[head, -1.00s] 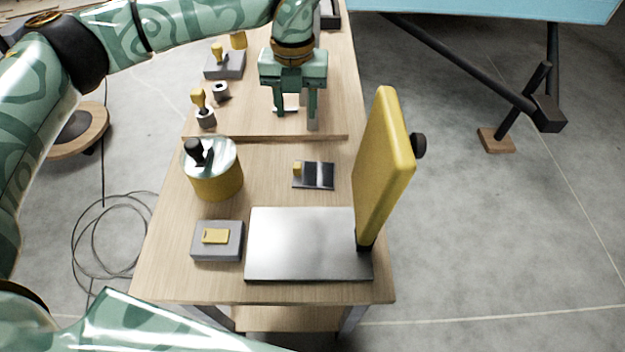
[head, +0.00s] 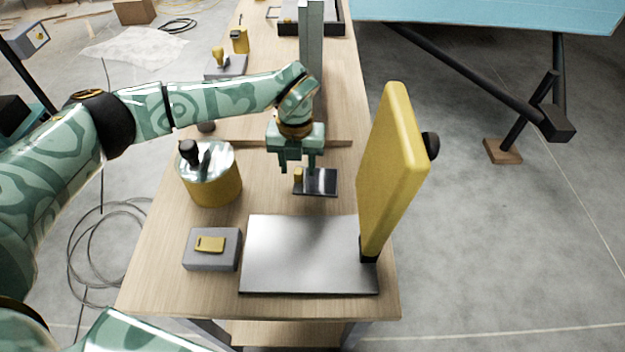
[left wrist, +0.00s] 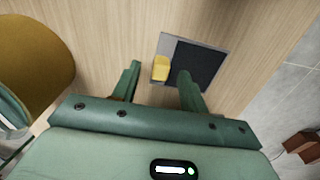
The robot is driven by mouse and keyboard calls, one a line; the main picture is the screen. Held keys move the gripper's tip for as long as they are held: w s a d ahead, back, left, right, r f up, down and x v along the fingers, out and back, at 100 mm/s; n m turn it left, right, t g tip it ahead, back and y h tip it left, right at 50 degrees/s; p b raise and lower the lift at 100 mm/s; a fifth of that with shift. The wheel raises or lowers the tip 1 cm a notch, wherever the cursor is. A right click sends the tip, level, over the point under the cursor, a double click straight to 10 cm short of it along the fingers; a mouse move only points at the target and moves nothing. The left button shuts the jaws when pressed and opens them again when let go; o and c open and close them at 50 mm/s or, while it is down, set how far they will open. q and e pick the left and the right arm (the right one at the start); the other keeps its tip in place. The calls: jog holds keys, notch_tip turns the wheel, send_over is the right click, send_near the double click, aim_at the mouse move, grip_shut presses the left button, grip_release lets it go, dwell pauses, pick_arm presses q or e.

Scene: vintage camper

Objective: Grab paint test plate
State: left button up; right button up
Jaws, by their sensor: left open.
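The paint test plate (head: 321,183) looks like a small flat plate with a dark glossy face and a yellow tab on its left side. It lies on the wooden bench, behind the large metal plate. My left gripper (head: 297,171) is open and empty, pointing down just above the plate's left part. In the left wrist view the plate (left wrist: 200,62) lies beyond the fingers, and its yellow tab shows between the open fingertips of the left gripper (left wrist: 159,72). The right finger covers part of the dark face. My right gripper is not in view.
A yellow can (head: 212,183) stands left of the plate. In front are a grey block (head: 211,260) with a yellow piece and a metal plate (head: 305,258) with a tall yellow panel (head: 391,165) at its right. A low wooden strip (head: 338,144) crosses behind.

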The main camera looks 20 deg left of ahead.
pick_arm(q)
jog(key=shift+f, duration=0.65)
jog(key=shift+r, duration=0.1)
grip_shut()
